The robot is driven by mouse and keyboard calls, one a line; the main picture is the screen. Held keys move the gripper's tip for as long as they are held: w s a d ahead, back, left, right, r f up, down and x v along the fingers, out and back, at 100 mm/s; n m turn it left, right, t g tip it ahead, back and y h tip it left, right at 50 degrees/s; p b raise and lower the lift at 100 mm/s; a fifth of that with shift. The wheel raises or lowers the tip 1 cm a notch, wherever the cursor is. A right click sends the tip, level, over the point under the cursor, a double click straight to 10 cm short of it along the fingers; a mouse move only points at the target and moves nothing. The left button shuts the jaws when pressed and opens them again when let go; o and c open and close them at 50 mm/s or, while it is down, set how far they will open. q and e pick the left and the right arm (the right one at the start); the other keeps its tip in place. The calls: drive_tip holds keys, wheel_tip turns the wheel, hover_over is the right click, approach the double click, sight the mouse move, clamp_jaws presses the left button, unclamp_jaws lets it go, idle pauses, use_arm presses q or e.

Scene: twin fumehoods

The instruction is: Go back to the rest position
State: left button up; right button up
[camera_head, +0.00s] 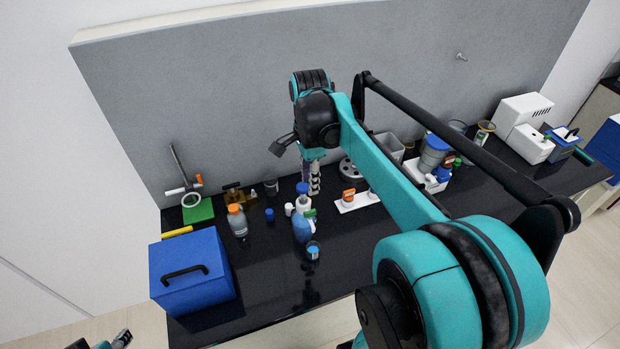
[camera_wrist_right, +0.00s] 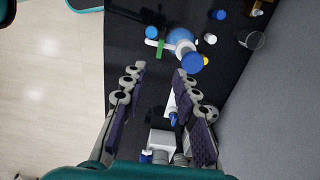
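My right gripper (camera_head: 314,180) hangs over the black bench in the head view, fingers pointing down, just right of a blue-capped bottle (camera_head: 303,202). The right wrist view shows its two fingers (camera_wrist_right: 161,73) apart with nothing held between them. The blue-capped bottle (camera_wrist_right: 192,61) shows beyond the right fingertip; I cannot tell whether they touch. Only a tip of my left gripper (camera_head: 121,339) shows at the bottom left edge of the head view, away from the bench; most of it is out of frame.
A blue box (camera_head: 190,268) stands at the bench's left end. An orange-capped bottle (camera_head: 237,222), a blue wash bottle (camera_head: 302,228) and a white rack (camera_head: 356,202) stand near the gripper. A grey wall (camera_head: 230,110) rises behind. White instruments (camera_head: 522,120) stand far right.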

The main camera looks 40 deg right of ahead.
idle(0.3)
drive_tip(key=s+a+f+n+t+b, duration=0.3)
drive_tip(key=a+f+n+b, duration=0.3)
drive_tip(key=n, duration=0.5)
drive_tip(key=s+a+f+n+t+b, duration=0.2)
drive_tip(key=a+f+n+t+b, duration=0.2)
drive_tip(key=a+f+n+b, duration=0.3)
drive_tip(key=a+f+n, duration=0.3)
drive_tip(key=a+f, duration=0.1)
drive_tip(key=f, duration=0.2)
drive_tip(key=shift+s+a+n+b, duration=0.15)
drive_tip(key=shift+s+n+b, duration=0.15)
drive_tip(key=shift+s+n, duration=0.1)
drive_tip(key=shift+f, duration=0.15)
idle(0.9)
